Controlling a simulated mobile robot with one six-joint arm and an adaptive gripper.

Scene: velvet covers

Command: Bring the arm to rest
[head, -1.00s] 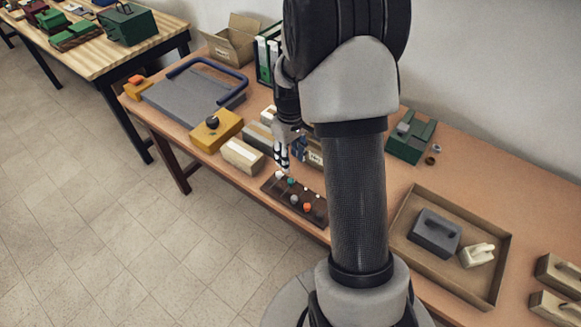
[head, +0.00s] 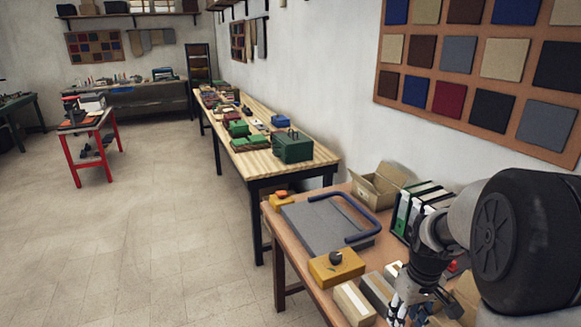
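My arm rises at the right edge of the head view, with its large dark joint in front of the wall. My gripper (head: 408,308) points down at the bottom right, over the near end of the brown table (head: 283,237). Its fingers are small and partly cut off by the frame's lower edge. I cannot tell whether they are open or shut, and I see nothing clearly held.
A grey board with a blue handle (head: 366,228), a yellow block with a black knob (head: 336,268), an open cardboard box (head: 378,188) and green-and-white binders (head: 414,208) stand by the arm. A wooden table (head: 262,160) stands behind.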

